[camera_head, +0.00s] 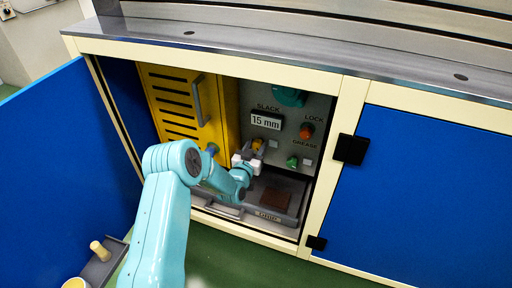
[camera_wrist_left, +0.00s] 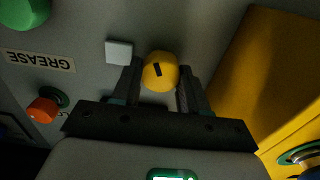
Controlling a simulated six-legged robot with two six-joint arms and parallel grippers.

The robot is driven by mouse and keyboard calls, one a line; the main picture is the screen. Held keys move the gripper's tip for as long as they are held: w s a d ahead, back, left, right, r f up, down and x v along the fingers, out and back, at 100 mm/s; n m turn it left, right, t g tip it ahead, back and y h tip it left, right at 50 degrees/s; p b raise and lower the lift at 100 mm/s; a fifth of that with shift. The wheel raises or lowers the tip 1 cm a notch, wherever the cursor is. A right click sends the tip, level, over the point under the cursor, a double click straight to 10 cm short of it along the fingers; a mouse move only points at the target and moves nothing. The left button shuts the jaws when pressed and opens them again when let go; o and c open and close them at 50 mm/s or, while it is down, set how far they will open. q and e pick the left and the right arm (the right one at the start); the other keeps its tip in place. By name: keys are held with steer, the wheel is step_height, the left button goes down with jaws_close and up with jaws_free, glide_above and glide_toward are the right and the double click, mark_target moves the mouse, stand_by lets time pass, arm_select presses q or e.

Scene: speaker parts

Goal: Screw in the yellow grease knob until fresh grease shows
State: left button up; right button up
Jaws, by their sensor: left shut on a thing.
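The yellow knob (camera_head: 258,143) sits on the grey control panel inside the open cabinet, below the 15 mm slack display. In the left wrist view the yellow knob (camera_wrist_left: 160,71) shows its face with a short dark mark. My left gripper (camera_head: 248,156) is at the knob, and its two fingers (camera_wrist_left: 160,85) are shut on it, one on each side. A small white square (camera_wrist_left: 119,52) is beside the knob. The GREASE label (camera_head: 304,143) is further right, between an orange knob (camera_head: 306,130) and a green knob (camera_head: 293,161). My right gripper is not in view.
A yellow slatted door (camera_head: 175,100) with a handle stands left of the panel. A teal knob (camera_head: 289,96) is above the display. A grey tray (camera_head: 290,182) with a brown patch lies below. The blue cabinet door (camera_head: 60,180) is open at left. The cream frame (camera_head: 335,150) borders the opening.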

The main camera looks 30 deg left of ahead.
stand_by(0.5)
arm_select(q)
steer(key=o, duration=1.1)
steer(key=shift+c, duration=0.2)
steer(key=p+v, duration=0.5)
steer(key=v, duration=1.1)
steer(key=shift+s, duration=0.2)
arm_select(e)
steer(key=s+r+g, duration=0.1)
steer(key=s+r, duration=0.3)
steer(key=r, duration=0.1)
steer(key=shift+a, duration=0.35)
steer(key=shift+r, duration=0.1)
